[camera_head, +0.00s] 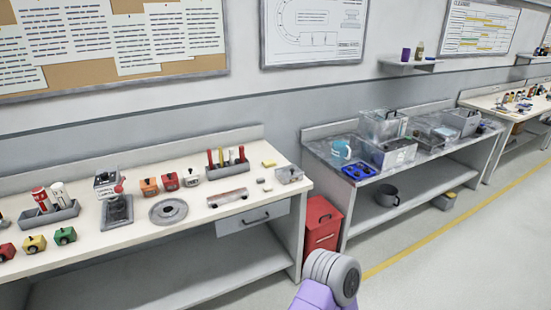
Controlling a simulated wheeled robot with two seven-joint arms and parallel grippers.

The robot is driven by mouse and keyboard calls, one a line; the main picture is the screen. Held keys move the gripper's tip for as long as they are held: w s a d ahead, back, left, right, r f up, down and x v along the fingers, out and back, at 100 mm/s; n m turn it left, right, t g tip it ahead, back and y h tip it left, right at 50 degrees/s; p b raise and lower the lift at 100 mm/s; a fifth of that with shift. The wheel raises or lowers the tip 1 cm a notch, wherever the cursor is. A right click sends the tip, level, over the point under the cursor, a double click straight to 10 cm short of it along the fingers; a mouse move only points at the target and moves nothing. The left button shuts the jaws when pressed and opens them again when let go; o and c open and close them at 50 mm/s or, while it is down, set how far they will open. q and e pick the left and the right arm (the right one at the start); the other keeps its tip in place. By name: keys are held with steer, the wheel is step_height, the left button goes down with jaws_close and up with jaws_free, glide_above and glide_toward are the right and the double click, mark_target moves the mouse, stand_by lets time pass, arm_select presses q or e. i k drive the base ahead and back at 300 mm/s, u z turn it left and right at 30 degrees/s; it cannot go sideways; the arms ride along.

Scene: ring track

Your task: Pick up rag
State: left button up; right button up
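I cannot clearly make out a rag in the head view. A small flat blue thing (358,170) lies at the front left of the grey worktop, too small to identify surely. A light blue mug-like thing (342,148) stands behind it. A small yellow block (268,163) lies on the white table. Neither gripper shows; only a purple and grey link of my arm rises at the bottom edge.
The grey worktop (325,152) holds clear bins (384,124). A red bin (321,224) stands between the tables. Floor (470,255) is clear at the right.

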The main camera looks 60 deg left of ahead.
mark_target(267, 164)
steer(key=u, duration=0.5)
steer(key=i, duration=1.8)
steer(key=u, duration=2)
steer(key=i, duration=0.75)
steer(key=u, duration=0.75)
